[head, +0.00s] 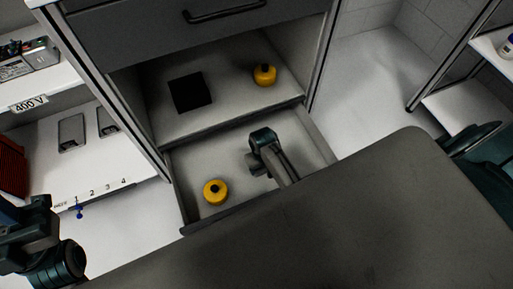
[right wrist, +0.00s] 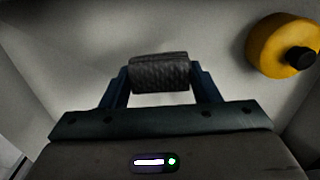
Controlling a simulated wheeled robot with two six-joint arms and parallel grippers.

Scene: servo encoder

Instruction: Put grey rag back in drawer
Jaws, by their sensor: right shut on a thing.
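The grey rag (right wrist: 159,72) shows in the right wrist view as a dark, textured roll. My right gripper (right wrist: 160,80) is shut on it, with one blue finger at each end. In the head view my right gripper (head: 263,137) reaches down into the open lower drawer (head: 240,158); the rag cannot be made out there. The drawer's pale floor lies beneath the rag in the wrist view; whether they touch cannot be told. Part of my left arm shows at the lower left of the head view, but no left fingers do.
A yellow round object (head: 215,192) lies in the drawer's front left; one also shows in the wrist view (right wrist: 283,46). Above, an open compartment holds a black square (head: 190,92) and another yellow object (head: 264,75). A closed drawer front (head: 190,35) stands higher. White shelves are left.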

